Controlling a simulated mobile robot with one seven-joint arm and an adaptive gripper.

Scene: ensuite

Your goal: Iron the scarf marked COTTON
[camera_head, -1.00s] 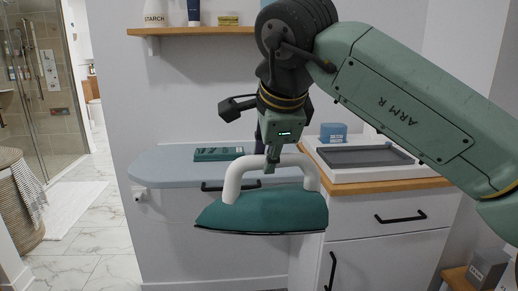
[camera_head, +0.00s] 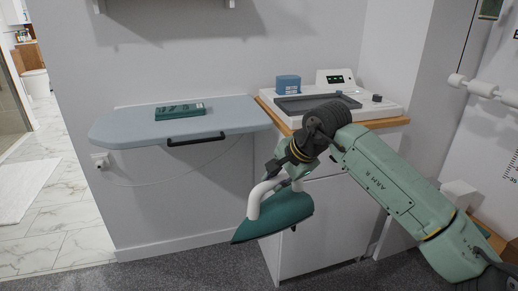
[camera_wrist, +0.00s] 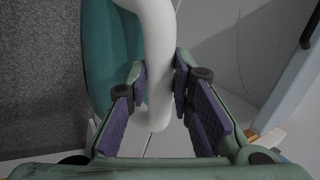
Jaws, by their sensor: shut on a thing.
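My gripper (camera_head: 277,172) is shut on the white handle of a teal iron (camera_head: 285,214). The iron hangs tilted, its tip to the lower left, in front of the white cabinet and apart from the board. In the wrist view the handle (camera_wrist: 157,100) lies between my gripper's purple finger pads (camera_wrist: 158,80), with part of the teal body (camera_wrist: 108,50) beyond. A flat dark teal piece with small pale marks (camera_head: 180,111) lies on the grey-blue ironing board (camera_head: 125,127). It may be the scarf; its lettering is too small to read. The iron's soleplate is hidden.
The wall-mounted board has a black bar (camera_head: 196,139) along its front. Right of it, a cabinet (camera_head: 322,232) carries a white station with a grey tray (camera_head: 318,102), a blue box (camera_head: 288,84) and a display unit (camera_head: 335,77). Carpet (camera_head: 190,272) in front is clear.

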